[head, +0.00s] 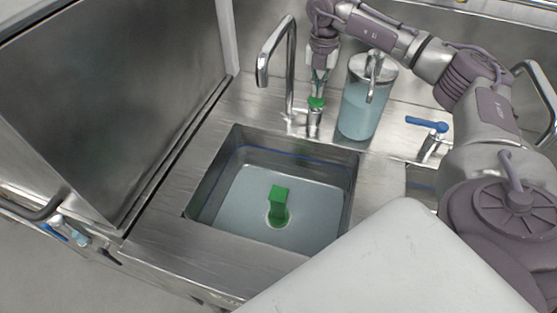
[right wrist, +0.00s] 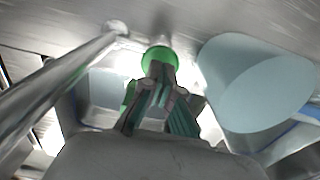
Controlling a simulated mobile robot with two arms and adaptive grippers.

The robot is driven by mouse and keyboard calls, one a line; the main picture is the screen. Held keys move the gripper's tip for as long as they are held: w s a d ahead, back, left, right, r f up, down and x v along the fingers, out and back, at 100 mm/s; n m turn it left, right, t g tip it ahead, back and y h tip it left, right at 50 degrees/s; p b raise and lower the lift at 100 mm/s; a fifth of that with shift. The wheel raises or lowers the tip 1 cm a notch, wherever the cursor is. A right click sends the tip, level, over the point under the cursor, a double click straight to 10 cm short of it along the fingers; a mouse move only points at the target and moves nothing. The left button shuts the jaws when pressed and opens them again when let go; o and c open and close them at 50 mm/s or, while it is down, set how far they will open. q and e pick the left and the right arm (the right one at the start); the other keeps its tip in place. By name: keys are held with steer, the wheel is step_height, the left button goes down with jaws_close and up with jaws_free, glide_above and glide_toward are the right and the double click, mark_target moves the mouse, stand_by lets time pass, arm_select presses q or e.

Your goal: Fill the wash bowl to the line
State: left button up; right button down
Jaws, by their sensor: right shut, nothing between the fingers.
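The wash bowl is a square steel sink (head: 205,190) let into the counter. A blue line (head: 285,154) runs along its inner wall. Its lower part looks pale blue-grey, like water, with the edge of that area below the line on the far wall. A chrome spout (head: 263,72) rises behind; no stream shows. My right gripper (head: 318,92) is shut and empty, pointing down at a green-topped tap knob (head: 316,103); its fingertips (right wrist: 162,78) are close to the knob (right wrist: 157,56). Contact is unclear.
A clear jug of blue liquid (head: 358,110) with a metal top stands close right of my right gripper. A blue-handled tap (head: 427,124) is farther right. A large steel panel (head: 110,100) stands at left. The front counter is clear.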

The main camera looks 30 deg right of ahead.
steer(key=shift+f+b, duration=0.6)
steer(key=shift+f, duration=0.75)
stand_by(6.7)
